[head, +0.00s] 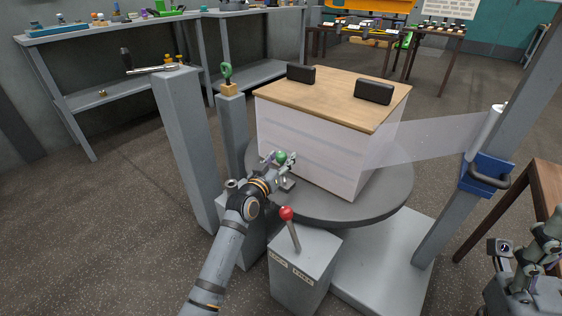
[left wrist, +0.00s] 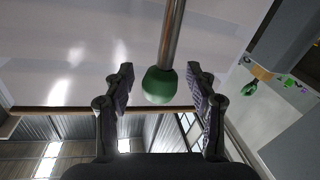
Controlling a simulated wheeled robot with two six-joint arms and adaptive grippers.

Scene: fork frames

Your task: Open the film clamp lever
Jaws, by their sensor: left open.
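A lever with a green ball knob (head: 281,157) stands at the near side of the turntable, close to the wrapped load. In the left wrist view the green knob (left wrist: 159,86) sits on a metal rod between my open fingers, with gaps on both sides. My left gripper (head: 279,162) is open around the knob and partly hides the lever's base. An arm of mine shows at the right edge; its gripper is unclear there.
The box load (head: 310,145) has a wooden top with two dark blocks and stands on a round turntable (head: 385,195). Film (head: 425,140) stretches from it to a roll on the right mast. A red-knobbed lever (head: 288,214) stands on a grey box in front. Grey posts stand left.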

